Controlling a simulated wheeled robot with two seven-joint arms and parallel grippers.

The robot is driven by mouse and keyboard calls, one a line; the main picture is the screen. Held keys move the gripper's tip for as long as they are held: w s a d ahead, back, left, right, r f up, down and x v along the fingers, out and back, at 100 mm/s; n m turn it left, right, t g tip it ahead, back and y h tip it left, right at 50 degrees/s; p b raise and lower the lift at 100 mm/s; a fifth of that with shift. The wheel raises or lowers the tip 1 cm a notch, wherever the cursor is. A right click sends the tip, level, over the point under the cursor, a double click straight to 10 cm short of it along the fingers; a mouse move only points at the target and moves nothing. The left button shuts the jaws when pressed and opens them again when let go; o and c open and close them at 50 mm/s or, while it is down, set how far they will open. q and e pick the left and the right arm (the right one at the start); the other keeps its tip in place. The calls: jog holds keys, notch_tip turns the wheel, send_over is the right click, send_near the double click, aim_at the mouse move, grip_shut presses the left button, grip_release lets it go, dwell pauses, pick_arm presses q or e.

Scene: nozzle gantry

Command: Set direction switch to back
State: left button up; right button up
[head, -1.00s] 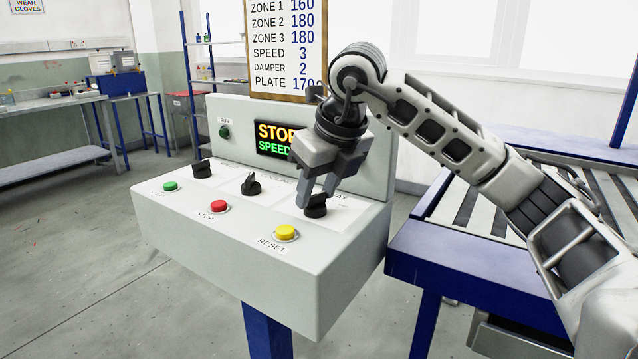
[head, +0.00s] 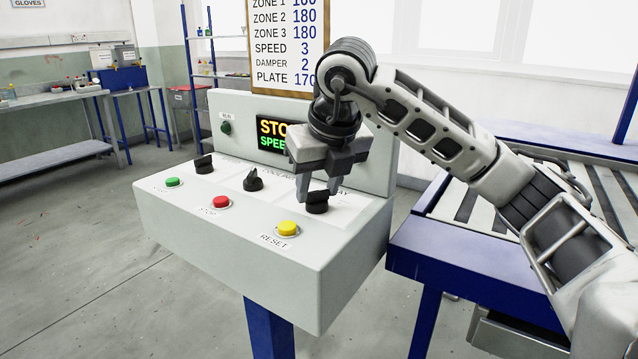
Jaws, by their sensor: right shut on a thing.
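The grey control console (head: 215,245) carries three black rotary knobs on its sloped top: a left knob (head: 203,164), a middle knob (head: 253,180) and a right knob (head: 317,203). Their labels are too small or hidden to read fully, so I cannot tell which is the direction switch. My right gripper (head: 318,190) points down at the right knob, with its fingers on either side, shut on it. My left gripper is not in view.
Green (head: 172,182), red (head: 221,202) and yellow (head: 288,229) push buttons line the console's front edge. A display (head: 270,133) and a settings board (head: 288,45) stand behind. A blue-framed roller conveyor (head: 470,265) is at the right, under my right arm.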

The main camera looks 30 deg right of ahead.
jog(key=o, duration=1)
jog(key=shift+r, duration=0.1)
pick_arm(q)
jog(key=p, duration=0.2)
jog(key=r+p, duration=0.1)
jog(key=p, duration=0.1)
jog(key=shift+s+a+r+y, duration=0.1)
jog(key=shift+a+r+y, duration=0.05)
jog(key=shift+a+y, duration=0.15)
pick_arm(e)
jog(key=v, duration=1.5)
jog(key=shift+s+r, duration=0.2)
jog(key=shift+r, duration=0.1)
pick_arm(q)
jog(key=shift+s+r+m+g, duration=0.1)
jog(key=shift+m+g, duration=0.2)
